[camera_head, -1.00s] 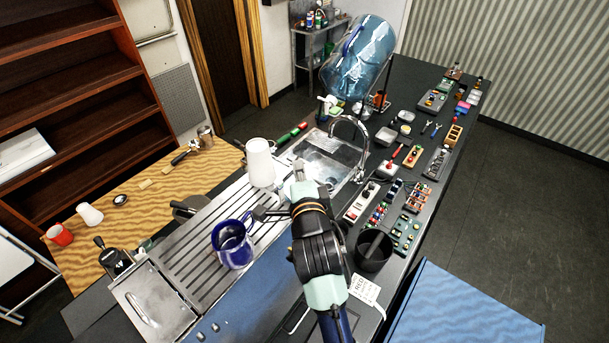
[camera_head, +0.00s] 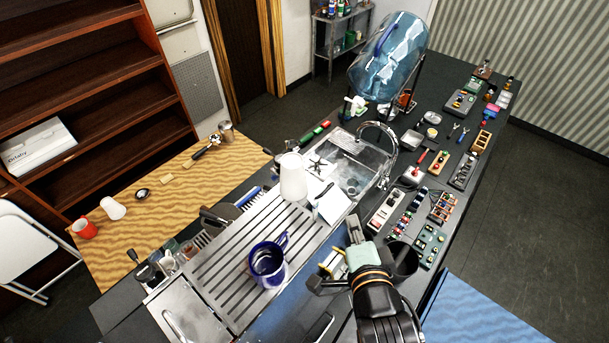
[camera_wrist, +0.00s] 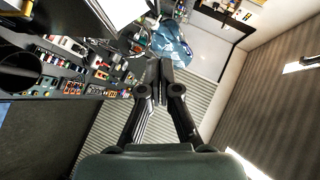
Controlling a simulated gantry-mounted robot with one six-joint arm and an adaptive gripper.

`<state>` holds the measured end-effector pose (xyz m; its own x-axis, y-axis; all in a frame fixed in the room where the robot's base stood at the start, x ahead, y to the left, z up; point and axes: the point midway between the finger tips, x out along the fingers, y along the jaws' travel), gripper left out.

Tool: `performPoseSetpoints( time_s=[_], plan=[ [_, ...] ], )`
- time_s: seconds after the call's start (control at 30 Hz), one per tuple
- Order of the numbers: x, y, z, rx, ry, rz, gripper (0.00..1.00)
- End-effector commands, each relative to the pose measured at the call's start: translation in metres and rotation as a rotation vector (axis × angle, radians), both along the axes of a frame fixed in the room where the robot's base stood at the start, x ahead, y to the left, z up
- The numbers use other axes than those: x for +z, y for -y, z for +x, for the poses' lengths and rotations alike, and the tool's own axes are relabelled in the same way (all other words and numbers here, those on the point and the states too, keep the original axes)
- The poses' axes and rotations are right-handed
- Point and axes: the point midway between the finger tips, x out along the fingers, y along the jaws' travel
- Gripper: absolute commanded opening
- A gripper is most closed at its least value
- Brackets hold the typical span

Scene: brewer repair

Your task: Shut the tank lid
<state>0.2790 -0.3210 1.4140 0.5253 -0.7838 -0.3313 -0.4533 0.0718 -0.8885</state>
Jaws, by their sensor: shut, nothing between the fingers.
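I cannot tell for sure which part is the tank lid. A flat white panel (camera_head: 331,206) stands tilted by the sink, beyond my gripper. A steel panel with a bar handle (camera_head: 190,322) lies at the lower left. My gripper (camera_head: 354,229) is right of the slatted steel drainer (camera_head: 222,262), beside the black cup (camera_head: 407,268). In the wrist view my gripper (camera_wrist: 161,75) has its fingers together with nothing between them. A dark panel edge (camera_wrist: 75,18) with a white patch beside it shows at the upper left there.
A blue mug (camera_head: 267,265) and a white cylinder (camera_head: 293,178) stand on the drainer. A curved tap (camera_head: 390,150) rises at the sink. Several small parts boards (camera_head: 428,245) crowd the right counter.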

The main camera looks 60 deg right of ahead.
Motion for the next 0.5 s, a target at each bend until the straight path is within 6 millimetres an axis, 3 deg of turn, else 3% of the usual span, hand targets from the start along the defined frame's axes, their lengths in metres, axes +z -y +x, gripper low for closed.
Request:
performPoseSetpoints(
  time_s=[0.5],
  plan=[
    [-0.025, 0.033, 0.024, 0.0, 0.009, -0.006, 0.0]
  ],
)
